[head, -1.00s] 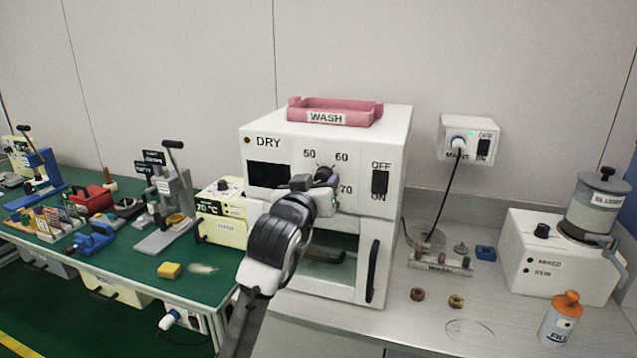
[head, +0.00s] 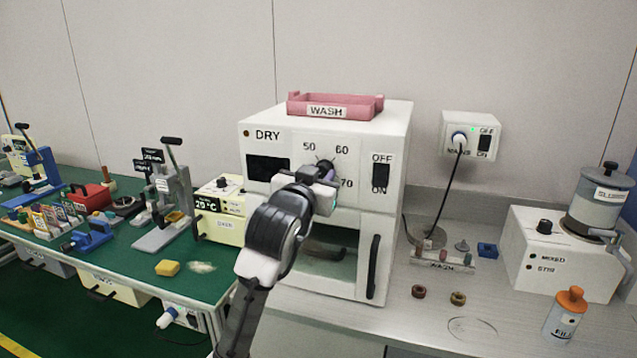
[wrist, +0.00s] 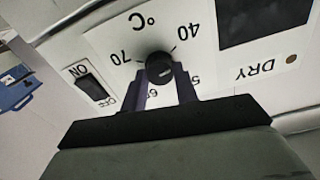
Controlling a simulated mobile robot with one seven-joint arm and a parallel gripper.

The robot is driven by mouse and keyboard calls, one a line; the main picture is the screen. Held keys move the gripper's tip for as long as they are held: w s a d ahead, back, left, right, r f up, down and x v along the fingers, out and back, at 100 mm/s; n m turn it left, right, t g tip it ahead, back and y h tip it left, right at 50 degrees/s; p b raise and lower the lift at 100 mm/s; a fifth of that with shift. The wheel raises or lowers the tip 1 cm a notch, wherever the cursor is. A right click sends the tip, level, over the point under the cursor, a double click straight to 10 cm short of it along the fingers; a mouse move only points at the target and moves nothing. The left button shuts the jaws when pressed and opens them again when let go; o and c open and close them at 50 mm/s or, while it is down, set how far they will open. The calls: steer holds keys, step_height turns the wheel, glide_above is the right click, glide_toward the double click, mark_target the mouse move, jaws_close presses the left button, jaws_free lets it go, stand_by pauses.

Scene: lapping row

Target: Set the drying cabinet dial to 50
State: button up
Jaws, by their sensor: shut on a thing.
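The drying cabinet (head: 392,140) is a white box marked DRY, with a dial panel on its front. In the wrist view its black round dial (wrist: 159,67) is between the two dark fingers of my gripper (wrist: 163,84), which is shut on it. That view is upside down: 40 and 70 read clearly, while 50 and 60 are partly hidden by the fingers. A pale mark shows on the dial face, but I cannot tell which number it points to. In the head view my gripper (head: 323,172) is at the panel and covers much of the dial.
A dark OFF/ON switch (head: 380,178) is right of the dial. A door handle (head: 373,267) stands out below. A pink WASH tray (head: 368,108) sits on top of the cabinet. A slurry mixer (head: 512,245) and an orange-capped bottle (head: 562,318) stand on the right bench.

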steer(key=m+b, duration=0.3)
steer(key=m, duration=0.3)
steer(key=shift+f, duration=0.15)
steer(key=m+b, duration=0.2)
steer(key=m, duration=0.3)
steer(key=shift+m+b, duration=0.4)
steer(key=o, duration=1)
steer(key=shift+c, duration=0.2)
steer(key=b+v, duration=0.2)
steer(key=v, duration=1.2)
steer(key=shift+b, duration=0.3)
